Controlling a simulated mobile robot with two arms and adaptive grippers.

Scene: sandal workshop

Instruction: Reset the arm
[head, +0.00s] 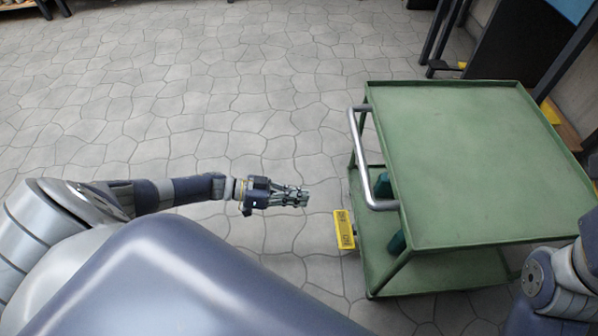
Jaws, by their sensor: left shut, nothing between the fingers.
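My left gripper (297,196) reaches in from the left in the head view. Its fingers are shut and empty, pointing right, over the open floor just left of the green cart. My left arm is stretched out roughly level toward the cart. My right arm shows only in part at the lower right corner, beside the cart; its gripper is out of the picture.
A green two-shelf cart (465,150) with a bare top and a metal handle (362,160) stands at right. A yellow label (344,229) and dark green items (384,184) show at its lower shelf. Paved floor (200,90) is clear at left and back.

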